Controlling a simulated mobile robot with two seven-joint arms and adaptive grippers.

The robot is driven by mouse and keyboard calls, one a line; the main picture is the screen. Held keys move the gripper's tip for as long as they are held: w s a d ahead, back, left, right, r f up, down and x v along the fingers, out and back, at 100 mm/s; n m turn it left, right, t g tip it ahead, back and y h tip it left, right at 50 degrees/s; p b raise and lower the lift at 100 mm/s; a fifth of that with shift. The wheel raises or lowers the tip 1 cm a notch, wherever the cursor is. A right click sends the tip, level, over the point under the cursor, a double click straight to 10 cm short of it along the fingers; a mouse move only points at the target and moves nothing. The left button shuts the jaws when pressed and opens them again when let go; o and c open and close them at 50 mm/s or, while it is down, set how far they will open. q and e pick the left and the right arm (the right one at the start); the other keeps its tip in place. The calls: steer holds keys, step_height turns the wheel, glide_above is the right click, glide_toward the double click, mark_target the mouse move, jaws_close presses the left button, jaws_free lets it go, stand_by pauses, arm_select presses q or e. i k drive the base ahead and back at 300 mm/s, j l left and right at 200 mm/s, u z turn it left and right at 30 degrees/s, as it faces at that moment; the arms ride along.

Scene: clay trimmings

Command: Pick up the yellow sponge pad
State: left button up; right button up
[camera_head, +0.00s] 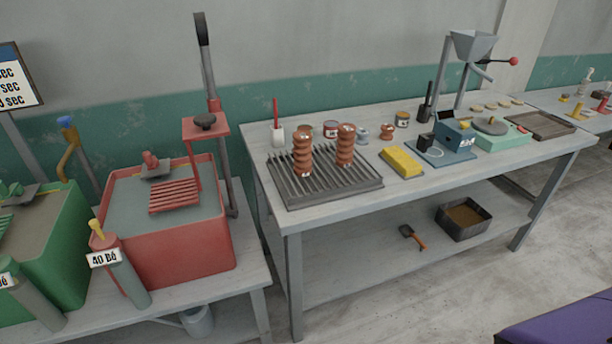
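The yellow sponge pad (402,161) lies flat near the front edge of the grey worktable (330,205), on a thin grey base. It sits between a ribbed dark rack (325,188) on its left and a blue device (455,133) on its right. Its top and front side show and nothing covers it. Neither of my grippers shows in the head view.
Two ribbed brown clay pieces (302,156) stand on the rack. Small jars (331,128) stand behind the pad. A red tub (170,240) on a lower bench is at left. A dark bin (463,218) sits on the lower shelf. Floor shows at front right.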

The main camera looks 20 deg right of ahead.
mark_target(400, 159)
steer(key=z, duration=1.3)
steer(key=i+z, duration=0.15)
steer(key=i, duration=0.2)
